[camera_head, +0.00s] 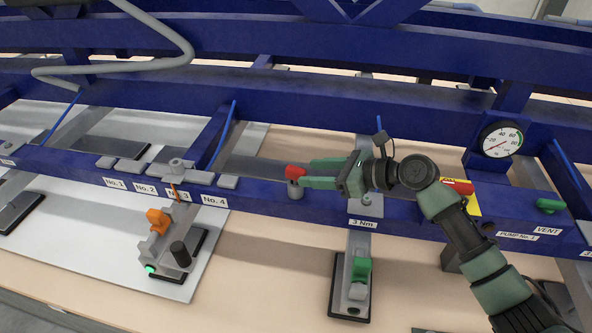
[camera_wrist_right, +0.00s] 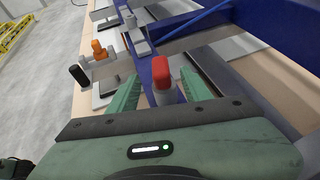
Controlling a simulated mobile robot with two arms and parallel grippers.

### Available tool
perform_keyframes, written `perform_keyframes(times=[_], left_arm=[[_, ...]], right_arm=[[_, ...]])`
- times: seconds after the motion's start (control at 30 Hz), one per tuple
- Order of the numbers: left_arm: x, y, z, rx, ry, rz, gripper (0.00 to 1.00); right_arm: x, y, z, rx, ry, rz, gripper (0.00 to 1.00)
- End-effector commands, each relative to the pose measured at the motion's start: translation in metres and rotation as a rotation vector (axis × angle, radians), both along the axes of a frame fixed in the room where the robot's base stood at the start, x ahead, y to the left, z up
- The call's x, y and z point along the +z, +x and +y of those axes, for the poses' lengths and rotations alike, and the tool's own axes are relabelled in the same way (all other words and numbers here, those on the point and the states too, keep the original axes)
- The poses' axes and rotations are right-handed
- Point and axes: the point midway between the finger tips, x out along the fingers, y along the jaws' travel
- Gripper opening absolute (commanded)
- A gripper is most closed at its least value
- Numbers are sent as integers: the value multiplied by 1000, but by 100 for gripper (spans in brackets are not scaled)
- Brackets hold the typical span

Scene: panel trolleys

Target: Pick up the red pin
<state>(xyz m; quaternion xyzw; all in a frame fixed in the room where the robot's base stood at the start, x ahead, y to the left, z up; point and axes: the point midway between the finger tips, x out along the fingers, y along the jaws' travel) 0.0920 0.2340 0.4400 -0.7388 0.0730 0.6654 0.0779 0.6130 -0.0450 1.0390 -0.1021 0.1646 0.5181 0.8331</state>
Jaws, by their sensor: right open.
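The red pin (camera_head: 295,172) stands in a grey holder (camera_head: 295,190) on the blue beam, near the middle of the head view. In the right wrist view its red top (camera_wrist_right: 161,73) shows above a light grey body, between my two green fingers. My right gripper (camera_head: 306,173) comes in from the right, open, with its fingers at the red top. In the right wrist view the open fingers (camera_wrist_right: 160,90) lie on either side of the pin, with a gap visible. My left gripper is not in view.
The blue trolley beam (camera_head: 270,203) runs under the pin. A clamp with an orange handle (camera_head: 157,220) is at left, and one with a green handle (camera_head: 361,269) is below right. A pressure gauge (camera_head: 501,139) and red handle (camera_head: 459,187) are at right.

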Motion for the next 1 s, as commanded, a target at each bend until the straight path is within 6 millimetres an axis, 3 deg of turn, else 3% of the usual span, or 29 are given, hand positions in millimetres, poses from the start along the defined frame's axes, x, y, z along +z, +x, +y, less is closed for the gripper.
perform_keyframes(times=[0.1, 0.2, 0.5, 0.63, 0.67, 0.83, 1.0], left_arm=[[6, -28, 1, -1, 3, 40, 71], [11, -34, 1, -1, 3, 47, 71], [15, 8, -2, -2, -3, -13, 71], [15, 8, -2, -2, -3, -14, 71], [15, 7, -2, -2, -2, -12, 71], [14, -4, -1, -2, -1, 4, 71], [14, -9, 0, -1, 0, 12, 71]], right_arm=[[-1, 5, 14, 2, 0, -2, 49], [-6, 11, 29, 2, 0, 0, 49], [-18, 21, 47, 1, -2, -4, 49], [-18, 21, 46, 1, -3, -3, 49], [-18, 21, 46, 1, -3, -3, 46], [-18, 21, 46, 1, -3, -3, 0], [-17, 21, 46, 1, -2, -4, 0]])
